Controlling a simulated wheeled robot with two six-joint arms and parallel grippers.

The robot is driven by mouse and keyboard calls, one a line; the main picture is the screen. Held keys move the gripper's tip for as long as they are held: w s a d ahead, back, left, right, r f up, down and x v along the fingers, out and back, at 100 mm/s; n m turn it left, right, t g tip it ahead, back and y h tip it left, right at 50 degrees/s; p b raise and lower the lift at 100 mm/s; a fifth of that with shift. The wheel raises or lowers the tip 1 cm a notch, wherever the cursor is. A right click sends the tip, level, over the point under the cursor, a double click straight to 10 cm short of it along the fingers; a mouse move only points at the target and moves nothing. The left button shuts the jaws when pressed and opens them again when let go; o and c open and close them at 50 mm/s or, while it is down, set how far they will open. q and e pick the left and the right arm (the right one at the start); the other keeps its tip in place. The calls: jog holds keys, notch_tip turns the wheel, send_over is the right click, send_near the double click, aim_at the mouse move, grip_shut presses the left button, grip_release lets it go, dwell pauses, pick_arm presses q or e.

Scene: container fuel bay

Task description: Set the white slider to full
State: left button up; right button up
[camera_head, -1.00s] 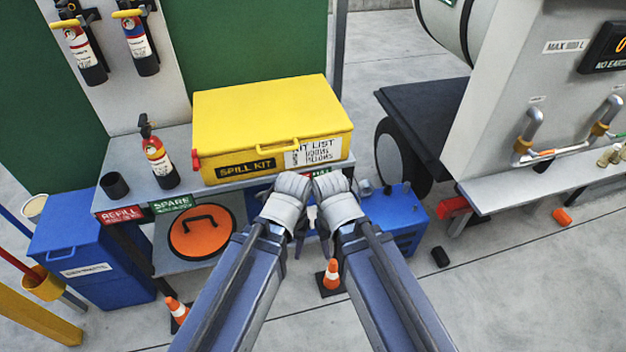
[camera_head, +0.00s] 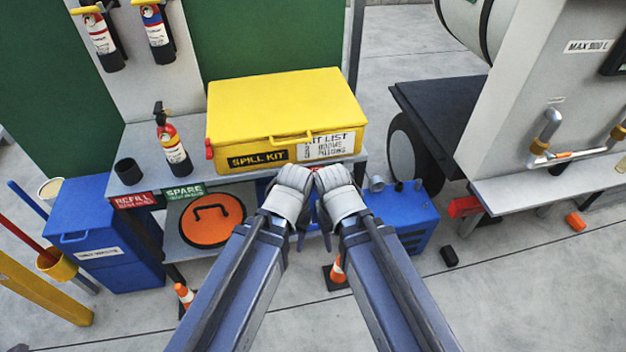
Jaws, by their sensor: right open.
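No white slider can be made out in the head view. My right gripper (camera_head: 326,238) is at the middle of the picture, below the front of the yellow spill kit box, with its dark fingertips pointing down; it is open and holds nothing that I can see. My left gripper (camera_head: 300,239) is close beside it, mostly hidden by its own wrist, so its jaws cannot be judged. Both appear apart from the surrounding things.
The yellow spill kit (camera_head: 285,115) and a fire extinguisher (camera_head: 172,145) stand on a grey bench. A blue bin (camera_head: 105,225) is left, a blue machine (camera_head: 405,215) behind my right gripper. Cones (camera_head: 338,270) stand below. Floor is open at lower right.

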jog(key=shift+o, duration=0.2)
jog(key=w+a+f+t+y+b, duration=0.1)
jog(key=w+f+t+b, duration=0.3)
jog(key=w+f+b, duration=0.6)
jog(key=shift+w+a+f+t+b, duration=0.15)
jog(key=shift+f+t+b, duration=0.25)
jog(key=shift+b, duration=0.75)
jog(key=w+a+f+n+t+y+b, duration=0.1)
jog(key=w+f+t+y+b, duration=0.2)
jog(key=b, duration=1.4)
jog(key=w+a+f+n+t+y+b, duration=0.1)
jog(key=w+f+t+y+b, duration=0.2)
jog(key=w+t+b, duration=0.8)
jog(key=t+b, duration=0.2)
jog(key=b, duration=0.5)
jog(key=shift+w+f+t+y, duration=0.35)
jog(key=shift+t+y, duration=0.05)
jog(key=shift+a+r, duration=0.1)
